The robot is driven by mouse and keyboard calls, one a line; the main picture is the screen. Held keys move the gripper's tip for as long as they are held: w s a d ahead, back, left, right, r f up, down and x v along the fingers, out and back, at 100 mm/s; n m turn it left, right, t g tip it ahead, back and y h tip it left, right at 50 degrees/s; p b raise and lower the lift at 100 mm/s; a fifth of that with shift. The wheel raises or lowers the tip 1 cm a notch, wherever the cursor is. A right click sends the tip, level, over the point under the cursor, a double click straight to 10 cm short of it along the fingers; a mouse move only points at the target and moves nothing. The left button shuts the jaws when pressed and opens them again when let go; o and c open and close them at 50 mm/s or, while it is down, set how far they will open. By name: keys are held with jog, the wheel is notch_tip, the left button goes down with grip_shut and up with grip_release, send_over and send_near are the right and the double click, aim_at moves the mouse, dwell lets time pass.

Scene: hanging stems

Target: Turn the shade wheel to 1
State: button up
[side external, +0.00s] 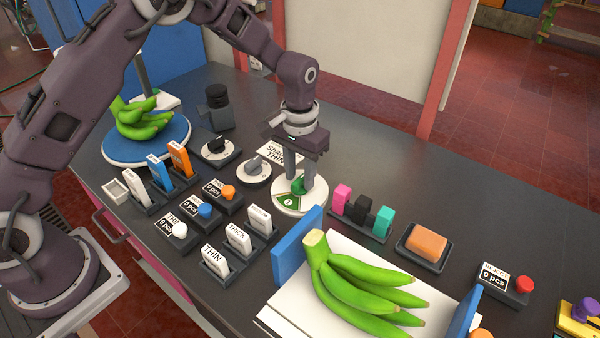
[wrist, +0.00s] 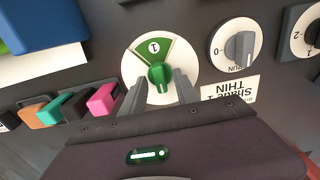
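The shade wheel is a white round dial (wrist: 131,70) with green sectors and a green knob (wrist: 160,74) at its middle. In the wrist view a "1" shows on the dial's face, just beyond the knob. The dial also shows in the side view (side external: 312,204), on the dark counter. My gripper (wrist: 161,84) points down over the dial. Its two fingers stand apart, one on each side of the green knob, with a visible gap; I cannot tell whether either touches it. In the side view the fingers (side external: 299,177) partly hide the knob.
A grey-knobbed dial (side external: 254,173) and a black-knobbed dial (side external: 217,150) stand close by. A "Shade 1 THIN" card (wrist: 230,92) lies beside the wheel. Pink, black and teal blocks (side external: 362,212) stand close right. Bananas (side external: 360,285) lie on a white tray in front.

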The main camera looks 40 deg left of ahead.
notch_tip(320, 180, up, 7)
jog(key=shift+f, duration=0.1)
jog(key=shift+s+r, duration=0.1)
jog(key=shift+r, duration=0.4)
notch_tip(320, 180, up, 8)
jog(key=t, duration=0.1)
send_over(300, 179)
jog(key=s+a, duration=0.2)
jog(key=s, duration=0.3)
jog(key=s+a+r+t, duration=0.2)
jog(key=s+a+r, duration=0.1)
jog(key=s+r, duration=0.6)
jog(key=s+a+f+t, duration=0.2)
jog(key=s, duration=1.4)
jog(key=shift+s+t, duration=0.15)
jog(key=shift+t, duration=0.15)
